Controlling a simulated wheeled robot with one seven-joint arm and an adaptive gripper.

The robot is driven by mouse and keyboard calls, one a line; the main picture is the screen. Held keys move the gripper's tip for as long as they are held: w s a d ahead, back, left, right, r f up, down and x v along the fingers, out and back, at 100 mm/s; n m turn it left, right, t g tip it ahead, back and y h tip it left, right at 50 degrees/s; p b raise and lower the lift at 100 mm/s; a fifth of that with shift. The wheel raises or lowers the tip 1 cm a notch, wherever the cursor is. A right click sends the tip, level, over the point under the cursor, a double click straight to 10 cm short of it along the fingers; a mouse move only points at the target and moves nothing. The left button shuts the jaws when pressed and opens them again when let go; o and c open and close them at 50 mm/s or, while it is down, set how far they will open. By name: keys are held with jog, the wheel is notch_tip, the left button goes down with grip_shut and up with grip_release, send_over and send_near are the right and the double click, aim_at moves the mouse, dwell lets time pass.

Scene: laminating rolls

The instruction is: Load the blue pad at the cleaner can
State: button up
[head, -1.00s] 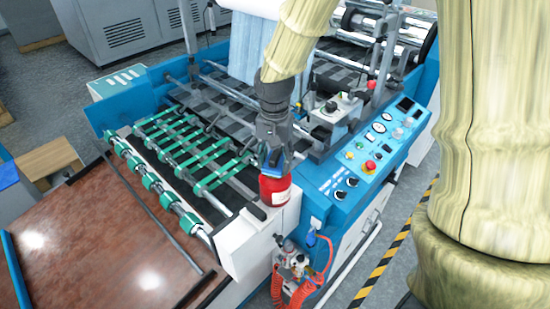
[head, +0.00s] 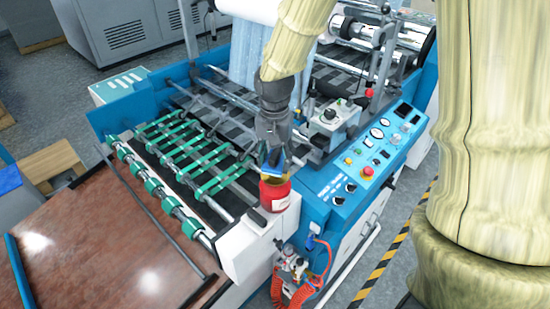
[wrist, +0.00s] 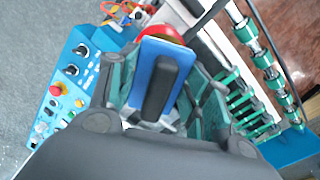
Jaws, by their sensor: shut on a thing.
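The blue pad (wrist: 168,72) has a dark grip on its back, and my gripper (wrist: 160,95) is shut on it in the wrist view. In the head view my gripper (head: 272,150) points down with the pad (head: 273,157) just above the top of the red cleaner can (head: 275,192). The can stands upright on the white end cover of the machine and has a pale label. In the wrist view the can (wrist: 160,32) shows as a red rim just beyond the pad, partly hidden by it. I cannot tell whether pad and can touch.
Green-wheeled rollers (head: 160,190) lie left of the can. The blue control panel (head: 370,160) with knobs and buttons is at the right. Air fittings with a coiled orange hose (head: 290,275) hang below the can. A brown table (head: 90,245) lies at the lower left.

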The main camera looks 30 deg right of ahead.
aim_at(275, 154)
jog(key=shift+r+p, duration=1.4)
jog(key=shift+r, duration=0.45)
